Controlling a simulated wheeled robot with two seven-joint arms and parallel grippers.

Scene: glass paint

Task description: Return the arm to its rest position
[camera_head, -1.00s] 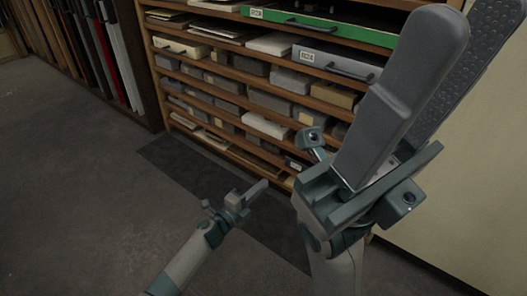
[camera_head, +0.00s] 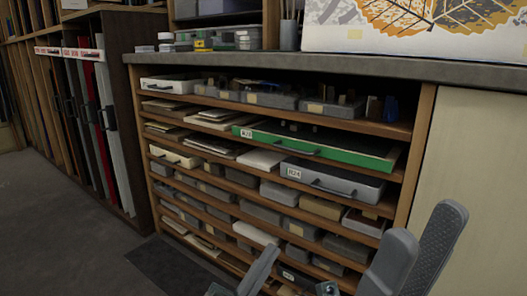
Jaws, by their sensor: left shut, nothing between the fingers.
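My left gripper (camera_head: 265,262) shows at the bottom middle, in front of the lower shelves. Its fingers are together with nothing seen between them. My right gripper (camera_head: 424,225) is at the bottom right, in front of the cabinet's right side. Its two fingers stand apart, with the ridged inner pad of one showing, and nothing is between them. The bases of both grippers and both arms are cut off by the lower picture edge.
A wooden shelf cabinet (camera_head: 418,150) holds a green drawer (camera_head: 285,142), a grey drawer (camera_head: 330,180) and several boxes. A countertop (camera_head: 300,66) carries jars and a leaf-pattern picture (camera_head: 430,35). Upright panels (camera_head: 90,130) stand at left. The dark floor (camera_head: 70,235) is clear at lower left.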

